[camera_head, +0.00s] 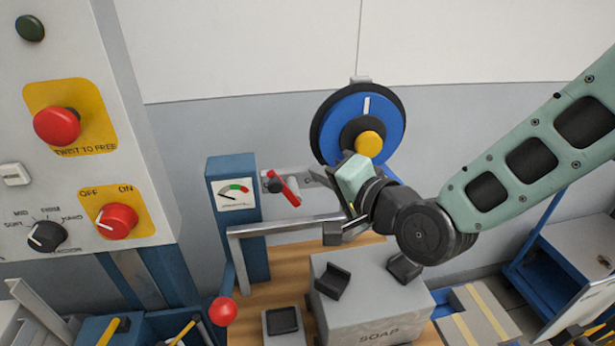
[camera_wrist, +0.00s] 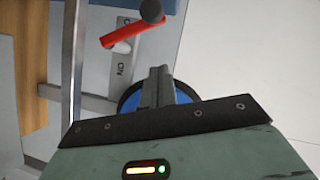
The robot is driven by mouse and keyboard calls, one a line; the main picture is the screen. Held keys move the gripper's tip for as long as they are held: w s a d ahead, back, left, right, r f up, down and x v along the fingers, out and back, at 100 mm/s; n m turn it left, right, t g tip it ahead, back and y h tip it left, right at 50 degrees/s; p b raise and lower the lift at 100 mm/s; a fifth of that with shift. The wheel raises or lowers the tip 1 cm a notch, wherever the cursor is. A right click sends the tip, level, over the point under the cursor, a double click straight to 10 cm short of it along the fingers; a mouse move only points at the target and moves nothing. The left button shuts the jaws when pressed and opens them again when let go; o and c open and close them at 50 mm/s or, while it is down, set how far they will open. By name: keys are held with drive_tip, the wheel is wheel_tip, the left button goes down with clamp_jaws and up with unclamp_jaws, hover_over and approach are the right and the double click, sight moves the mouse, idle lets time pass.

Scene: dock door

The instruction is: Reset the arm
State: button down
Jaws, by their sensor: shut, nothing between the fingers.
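My arm reaches in from the right in the head view, and my gripper (camera_head: 345,210) is over the bench, in front of the blue dial wheel. In the wrist view my gripper (camera_wrist: 161,72) shows its two dark fingers together, shut with nothing between them. A red lever (camera_head: 290,190) with a dark knob is just left of my gripper in the head view. It also shows in the wrist view (camera_wrist: 128,34), beyond my fingertips and apart from them. The blue dial wheel (camera_head: 387,110) with a yellow hub is behind my gripper and partly hidden by it.
A grey box marked SOAP (camera_head: 375,310) stands on the wooden bench below my gripper. A metal bar (camera_head: 280,226) runs close by. A gauge post (camera_head: 236,196) and a control panel (camera_head: 75,170) with red knobs are at left. A blue cart (camera_head: 570,255) is at right.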

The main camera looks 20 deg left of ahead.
drive_tip(key=s+d+f+n+g+h, duration=0.2)
drive_tip(key=s+d+n+g+h, duration=0.2)
drive_tip(key=s+d, duration=0.6)
drive_tip(key=s+d+f+n+g+h, duration=0.2)
drive_tip(key=s+d+n+g+h, duration=0.2)
drive_tip(key=d, duration=1.4)
drive_tip(key=s+n+h+b, duration=0.1)
drive_tip(key=s+n+h, duration=0.1)
drive_tip(key=s+h, duration=0.2)
drive_tip(key=shift+s+h, duration=0.4)
drive_tip(key=shift+s, duration=0.8)
drive_tip(key=shift+w, duration=0.1)
